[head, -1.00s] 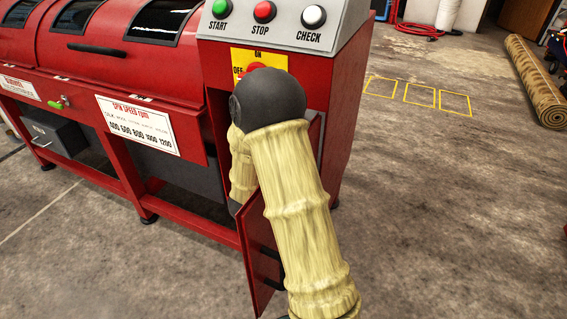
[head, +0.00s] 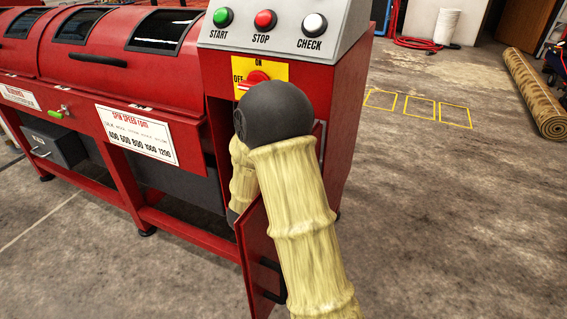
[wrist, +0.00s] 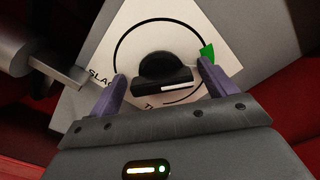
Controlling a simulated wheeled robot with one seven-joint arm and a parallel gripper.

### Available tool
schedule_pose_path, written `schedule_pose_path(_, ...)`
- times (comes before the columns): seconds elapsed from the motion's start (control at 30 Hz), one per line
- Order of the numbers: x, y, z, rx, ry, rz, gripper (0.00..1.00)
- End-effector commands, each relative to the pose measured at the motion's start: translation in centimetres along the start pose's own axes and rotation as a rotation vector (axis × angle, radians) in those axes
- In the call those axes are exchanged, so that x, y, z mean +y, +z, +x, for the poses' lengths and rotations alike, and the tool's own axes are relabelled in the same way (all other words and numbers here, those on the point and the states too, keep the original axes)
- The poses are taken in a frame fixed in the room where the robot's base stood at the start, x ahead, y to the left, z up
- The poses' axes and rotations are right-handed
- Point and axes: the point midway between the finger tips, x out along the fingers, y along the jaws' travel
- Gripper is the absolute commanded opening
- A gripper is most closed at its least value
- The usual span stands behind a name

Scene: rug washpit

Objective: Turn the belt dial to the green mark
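In the wrist view the belt dial is a black knob (wrist: 163,68) on a pale plate (wrist: 135,30). A white line marks the right part of its bar, pointing right in the picture. The green mark (wrist: 207,52) lies on the right of the printed arc, above and right of the line's end. My gripper (wrist: 162,72) is open, with one purple finger on each side of the knob and gaps to it. Partly covered lettering shows at left and below. In the head view my arm hides the dial and gripper inside the red machine's cabinet.
The cabinet's red door (head: 262,255) hangs open beside my arm. Above are the red OFF/ON switch (head: 258,76) and the start, stop and check buttons. In the wrist view a grey metal part (wrist: 45,65) stands close by the left finger.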

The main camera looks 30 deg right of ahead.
Motion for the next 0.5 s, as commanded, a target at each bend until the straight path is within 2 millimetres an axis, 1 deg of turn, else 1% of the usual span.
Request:
schedule_pose_path(0.17, -0.1, 0.0, -0.2, 0.0, -0.002, 0.0, 0.84)
schedule_pose_path(0.27, -0.1, 0.1, -0.9, 0.0, 0.0, 0.0, 0.84)
schedule_pose_path(0.37, -0.1, 0.2, -2.2, -0.002, 0.001, -0.001, 0.84)
schedule_pose_path(0.5, -0.1, 0.2, -4.9, -0.003, 0.004, -0.003, 0.84)
